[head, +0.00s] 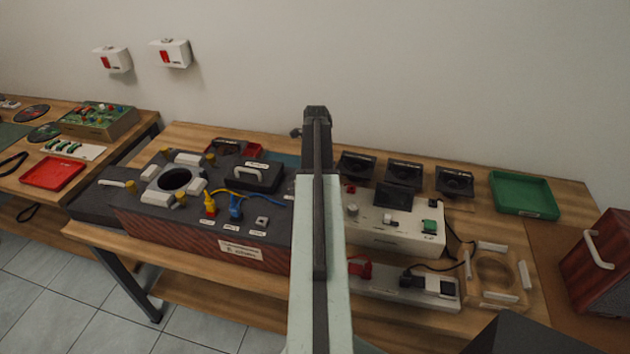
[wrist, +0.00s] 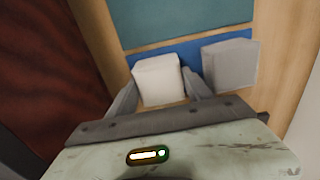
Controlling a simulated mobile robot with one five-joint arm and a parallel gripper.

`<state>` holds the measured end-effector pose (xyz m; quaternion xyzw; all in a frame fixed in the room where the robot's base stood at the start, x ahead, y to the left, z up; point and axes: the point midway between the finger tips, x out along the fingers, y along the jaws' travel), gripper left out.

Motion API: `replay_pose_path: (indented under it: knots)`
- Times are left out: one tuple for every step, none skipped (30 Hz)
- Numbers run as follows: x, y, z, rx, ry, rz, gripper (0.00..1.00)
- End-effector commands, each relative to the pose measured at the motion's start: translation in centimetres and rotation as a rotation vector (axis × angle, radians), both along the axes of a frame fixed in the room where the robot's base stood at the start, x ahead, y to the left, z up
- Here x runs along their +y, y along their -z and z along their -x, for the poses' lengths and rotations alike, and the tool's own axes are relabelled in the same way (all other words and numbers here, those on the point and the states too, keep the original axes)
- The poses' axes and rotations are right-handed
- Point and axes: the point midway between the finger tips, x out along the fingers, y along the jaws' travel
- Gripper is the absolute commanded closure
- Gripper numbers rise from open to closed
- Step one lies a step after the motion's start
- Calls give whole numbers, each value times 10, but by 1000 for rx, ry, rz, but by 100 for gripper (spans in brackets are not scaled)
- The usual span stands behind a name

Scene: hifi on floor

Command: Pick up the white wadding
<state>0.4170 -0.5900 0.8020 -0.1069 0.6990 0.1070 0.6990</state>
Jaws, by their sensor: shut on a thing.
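The white wadding (wrist: 158,76) is a pale, soft-edged block in the middle of the wrist view. My gripper (wrist: 161,92) has one finger on each side of it and is shut on it. The wadding overlaps a blue strip or tray (wrist: 195,53) in that view; whether it still touches it I cannot tell. In the head view my arm covers the spot, so the wadding and the fingertips are hidden there.
A grey block (wrist: 230,64) stands close to the right of my gripper. A teal mat (wrist: 180,18) lies beyond. A dark red-brown box (head: 190,234) is left of my arm; a white device (head: 390,229) and black speakers (head: 403,174) are right. A green tray (head: 524,193) sits farther right.

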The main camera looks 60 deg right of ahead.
Motion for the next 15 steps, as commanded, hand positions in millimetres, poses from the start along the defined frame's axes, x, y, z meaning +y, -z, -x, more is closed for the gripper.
replay_pose_path:
  knots:
    - [0, 0, 0, 0, 0, 0, 79]
    - [0, -1, 0, 0, 0, 0, 79]
    - [0, -3, 0, 0, 0, 0, 79]
    - [0, -5, 0, 0, 0, 0, 79]
    - [0, -8, 0, 0, 0, 0, 79]
    - [0, -12, 0, 0, -1, 0, 79]
    - [0, -17, 0, 0, -1, 0, 79]
    - [0, -21, 0, 0, -1, 0, 79]
    - [0, -29, 0, 0, -1, 0, 79]
    - [0, -35, 0, 0, -1, 0, 79]
    - [0, -41, -1, 0, -1, 0, 79]
    - [0, -50, -1, 0, -1, 0, 79]
    - [0, -57, -1, 0, -1, 0, 79]
    - [0, -64, -1, 0, -1, 0, 79]
    - [1, -73, -1, 0, -1, 0, 79]
